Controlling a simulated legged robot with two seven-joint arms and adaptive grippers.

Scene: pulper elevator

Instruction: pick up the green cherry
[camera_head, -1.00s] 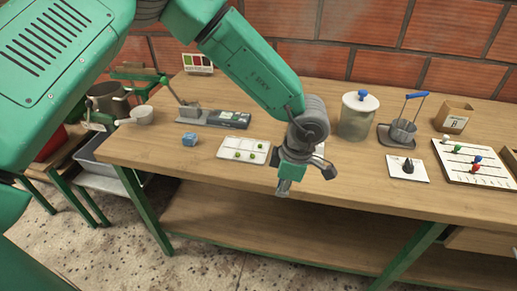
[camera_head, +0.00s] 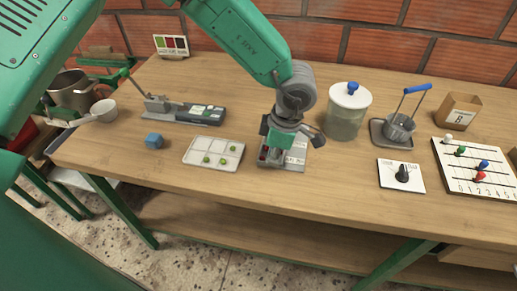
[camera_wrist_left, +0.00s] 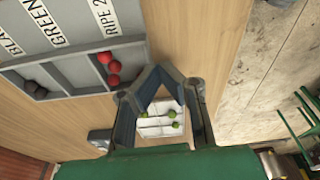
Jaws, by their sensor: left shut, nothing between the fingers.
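Several small green cherries (camera_head: 222,161) lie in the white divided tray (camera_head: 188,158) on the table. They also show in the left wrist view (camera_wrist_left: 172,114), seen through the gap between my fingers. My left gripper (camera_head: 280,139) is right of that tray, over the grey labelled sorting tray (camera_head: 297,158), and partly covers it. In the wrist view my left gripper (camera_wrist_left: 159,67) has its fingertips together, with nothing held. The sorting tray (camera_wrist_left: 72,73) there holds red and black cherries in separate compartments; its GREEN compartment looks empty. My right gripper is out of view.
A blue cube (camera_head: 153,141) sits left of the white tray. A grey device (camera_head: 205,114) is behind it. A lidded jar (camera_head: 346,112), a blue-handled tamper-like tool (camera_head: 400,125), a dial card (camera_head: 402,178) and a peg board (camera_head: 480,170) stand to the right. Bare wood lies in front.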

